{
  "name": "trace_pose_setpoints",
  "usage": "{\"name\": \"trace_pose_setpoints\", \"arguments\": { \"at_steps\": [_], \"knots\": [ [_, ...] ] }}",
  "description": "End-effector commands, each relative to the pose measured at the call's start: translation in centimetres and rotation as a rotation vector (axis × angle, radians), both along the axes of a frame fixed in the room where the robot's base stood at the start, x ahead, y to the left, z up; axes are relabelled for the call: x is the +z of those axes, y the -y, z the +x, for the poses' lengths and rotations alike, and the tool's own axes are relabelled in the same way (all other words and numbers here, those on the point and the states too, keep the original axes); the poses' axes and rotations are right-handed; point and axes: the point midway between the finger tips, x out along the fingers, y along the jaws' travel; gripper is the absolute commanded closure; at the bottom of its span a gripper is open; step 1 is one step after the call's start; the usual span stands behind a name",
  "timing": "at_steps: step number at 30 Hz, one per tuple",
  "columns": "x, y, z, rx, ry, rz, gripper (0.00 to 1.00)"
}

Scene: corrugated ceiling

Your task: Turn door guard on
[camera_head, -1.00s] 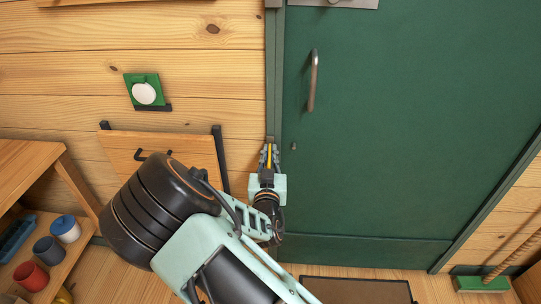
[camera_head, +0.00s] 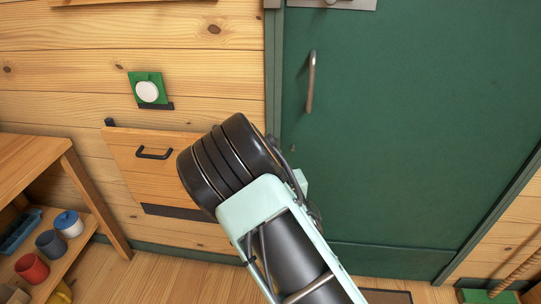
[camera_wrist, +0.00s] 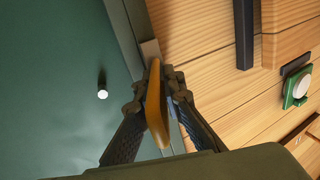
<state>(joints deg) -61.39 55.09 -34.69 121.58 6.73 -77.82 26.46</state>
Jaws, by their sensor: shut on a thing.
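In the wrist view, my gripper (camera_wrist: 158,92) is shut on an orange-brown bar, the door guard (camera_wrist: 154,118). Its dark fingers lie on either side of the bar. The bar stands at the door frame (camera_wrist: 124,30), close to a pale metal plate (camera_wrist: 150,50). The green door (camera_wrist: 60,80) is to the left with a short metal peg (camera_wrist: 102,94) apart from the bar. The peg also shows small on the door in the head view (camera_head: 293,148). There my arm hides the gripper and the guard.
The door's handle (camera_head: 311,82) is above the peg. On the wooden wall are a green plate with a white knob (camera_head: 148,91) and a wooden panel with a dark handle (camera_head: 150,175). A shelf with cups (camera_head: 68,223) stands at left. A mat (camera_head: 388,296) lies by the door.

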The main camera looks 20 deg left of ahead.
Motion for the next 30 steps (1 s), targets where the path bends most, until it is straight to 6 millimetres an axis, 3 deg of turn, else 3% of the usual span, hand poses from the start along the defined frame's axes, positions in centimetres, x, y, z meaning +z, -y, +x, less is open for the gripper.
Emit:
{"name": "trace_pose_setpoints", "arguments": {
  "at_steps": [12, 13, 17, 30],
  "knots": [
    [0.2, 0.1, 0.1, 0.016, 0.002, 0.004, 1.0],
    [0.2, 0.1, 0.1, 0.016, 0.002, 0.004, 0.89],
    [0.2, 0.0, 0.0, 0.016, 0.001, 0.003, 0.74],
    [0.1, 0.7, -0.9, 0.015, 0.0, 0.002, 0.74]
  ]
}}
